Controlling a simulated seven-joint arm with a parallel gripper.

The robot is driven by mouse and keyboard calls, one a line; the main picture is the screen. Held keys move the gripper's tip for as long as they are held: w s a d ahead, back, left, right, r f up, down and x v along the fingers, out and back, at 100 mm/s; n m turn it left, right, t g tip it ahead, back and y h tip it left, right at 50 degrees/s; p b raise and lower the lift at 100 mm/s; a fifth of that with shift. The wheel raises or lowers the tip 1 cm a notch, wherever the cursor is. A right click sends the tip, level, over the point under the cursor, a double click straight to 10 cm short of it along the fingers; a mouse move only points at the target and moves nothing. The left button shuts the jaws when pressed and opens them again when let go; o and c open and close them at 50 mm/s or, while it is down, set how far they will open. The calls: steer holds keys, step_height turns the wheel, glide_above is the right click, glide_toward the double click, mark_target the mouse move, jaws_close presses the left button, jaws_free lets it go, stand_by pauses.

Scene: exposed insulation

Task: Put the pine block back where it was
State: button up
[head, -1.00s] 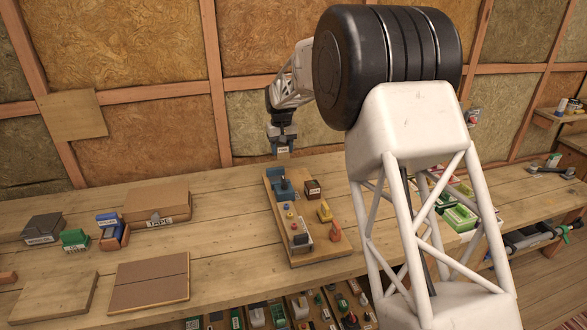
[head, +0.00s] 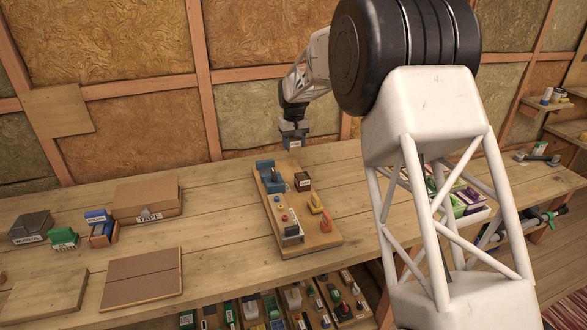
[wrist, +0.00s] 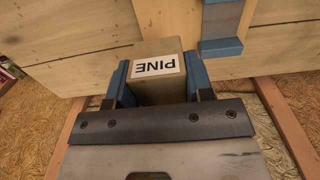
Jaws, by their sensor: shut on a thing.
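The pine block (wrist: 158,72) is a pale wooden block with a white label reading PINE. My gripper (wrist: 160,84) is shut on it, one blue finger on each side. In the head view my gripper (head: 294,136) holds the labelled block (head: 295,144) near the back edge of the workbench (head: 210,200), above and to the right of the wooden board's far end (head: 272,218). Whether the block touches the bench cannot be told. Its underside is hidden.
The board carries a blue tool (head: 272,182), a dark brown block (head: 302,181) and several coloured pieces. A box marked TAPE (head: 150,195), other blocks and flat panels lie left. An insulated wall (head: 150,125) stands behind. Bench between board and TAPE box is clear.

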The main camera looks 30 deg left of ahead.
glide_above(294, 172)
steer(key=shift+s+f, duration=0.1)
steer(key=shift+f, duration=2.55)
steer(key=shift+f, duration=0.1)
steer(key=shift+f, duration=1.75)
steer(key=shift+f, duration=0.1)
steer(key=o, duration=0.9)
step_height(294, 172, up, 12)
steer(key=shift+r, duration=0.1)
